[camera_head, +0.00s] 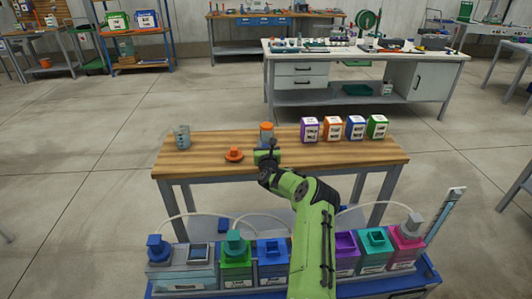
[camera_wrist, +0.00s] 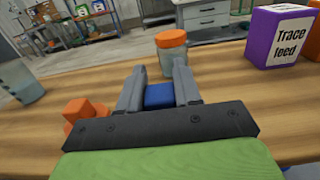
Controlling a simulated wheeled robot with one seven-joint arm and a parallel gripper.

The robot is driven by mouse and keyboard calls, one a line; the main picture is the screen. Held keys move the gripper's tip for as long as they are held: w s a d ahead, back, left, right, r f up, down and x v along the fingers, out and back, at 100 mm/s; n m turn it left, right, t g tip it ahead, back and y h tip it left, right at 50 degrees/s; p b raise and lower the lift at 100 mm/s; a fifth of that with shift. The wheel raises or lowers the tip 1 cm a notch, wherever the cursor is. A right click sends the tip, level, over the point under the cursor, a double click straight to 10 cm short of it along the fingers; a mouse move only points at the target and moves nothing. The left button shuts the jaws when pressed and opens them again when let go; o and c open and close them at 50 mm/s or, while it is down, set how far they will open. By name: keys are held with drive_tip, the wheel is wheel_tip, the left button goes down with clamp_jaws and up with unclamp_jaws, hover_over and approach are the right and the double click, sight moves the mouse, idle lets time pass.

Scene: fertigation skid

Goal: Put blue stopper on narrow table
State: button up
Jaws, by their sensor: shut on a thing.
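My gripper (camera_head: 267,156) is over the wooden top of the narrow table (camera_head: 200,160), near its middle. In the wrist view my gripper (camera_wrist: 159,72) is shut on the blue stopper (camera_wrist: 160,96), which shows as a blue block between the two grey fingers. The stopper is hidden behind my arm in the head view. I cannot tell whether its underside touches the table. A jar with an orange lid (camera_head: 266,132) stands just beyond the fingers; it also shows in the wrist view (camera_wrist: 173,58).
An orange stopper (camera_head: 234,155) lies left of my gripper. A grey beaker (camera_head: 182,137) stands farther left. Several labelled boxes, including a purple one (camera_head: 310,130), line the right back. The right front of the tabletop is clear. Skid tanks (camera_head: 236,255) stand in front.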

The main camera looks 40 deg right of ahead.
drive_tip(key=shift+f+b, duration=0.35)
drive_tip(key=shift+f, duration=1.1)
drive_tip(key=o, duration=1)
